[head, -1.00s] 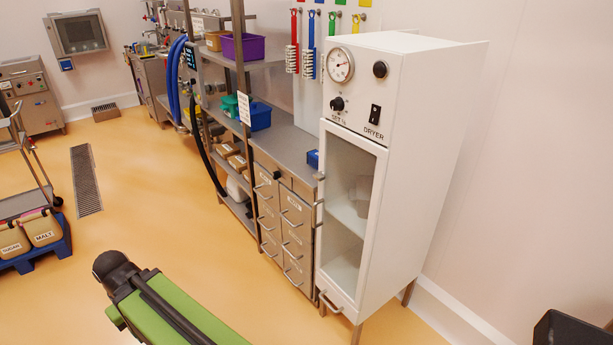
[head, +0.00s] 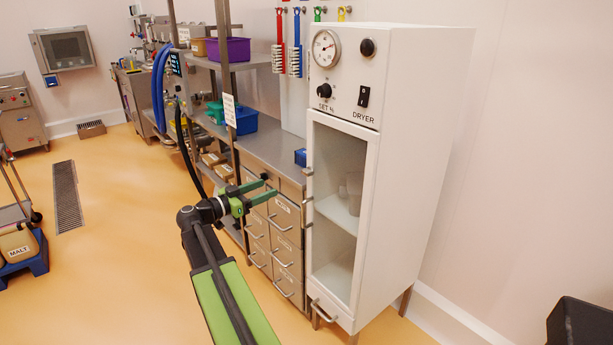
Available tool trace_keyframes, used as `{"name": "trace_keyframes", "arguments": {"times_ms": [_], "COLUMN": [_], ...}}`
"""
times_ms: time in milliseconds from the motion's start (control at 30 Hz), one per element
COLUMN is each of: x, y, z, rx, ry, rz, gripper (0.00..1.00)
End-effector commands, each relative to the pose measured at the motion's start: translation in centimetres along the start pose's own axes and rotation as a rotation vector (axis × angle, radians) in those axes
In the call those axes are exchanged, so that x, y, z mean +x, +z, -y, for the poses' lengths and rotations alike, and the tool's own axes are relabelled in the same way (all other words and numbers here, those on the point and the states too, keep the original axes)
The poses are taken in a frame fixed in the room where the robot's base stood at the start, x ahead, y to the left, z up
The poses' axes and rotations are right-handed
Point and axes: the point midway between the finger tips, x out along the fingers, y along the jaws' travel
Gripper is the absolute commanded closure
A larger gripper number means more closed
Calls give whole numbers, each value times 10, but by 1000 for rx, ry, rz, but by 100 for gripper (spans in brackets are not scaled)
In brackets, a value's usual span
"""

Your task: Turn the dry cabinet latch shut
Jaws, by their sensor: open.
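The white dry cabinet (head: 410,170), labelled DRYER, stands right of centre with a glass-windowed door (head: 337,215). On the door's left edge is a small metal latch piece (head: 308,172), above a vertical handle (head: 307,212). The latch is too small to tell which way it is turned. The door looks closed or nearly so. My gripper (head: 270,186) has green fingers, spread open and empty. It appears left of the latch in the picture, in front of the steel drawers, and does not touch the cabinet.
Steel drawers (head: 285,213) with bar handles stand left of the cabinet. A shelf rack holds a purple bin (head: 228,49) and a blue bin (head: 243,118). A lower handle (head: 322,311) juts from the cabinet's base. A black box (head: 582,325) is at lower right.

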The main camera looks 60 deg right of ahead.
Motion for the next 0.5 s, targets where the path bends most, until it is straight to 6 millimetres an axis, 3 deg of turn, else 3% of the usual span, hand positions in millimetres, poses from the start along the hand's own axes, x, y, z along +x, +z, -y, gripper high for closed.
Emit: {"name": "trace_keyframes", "arguments": {"times_ms": [167, 500], "x": [34, 120], "y": [0, 1], "z": [0, 1], "rx": [-2, -3], "ry": [4, 3], "rz": [2, 3], "gripper": [42, 42]}}
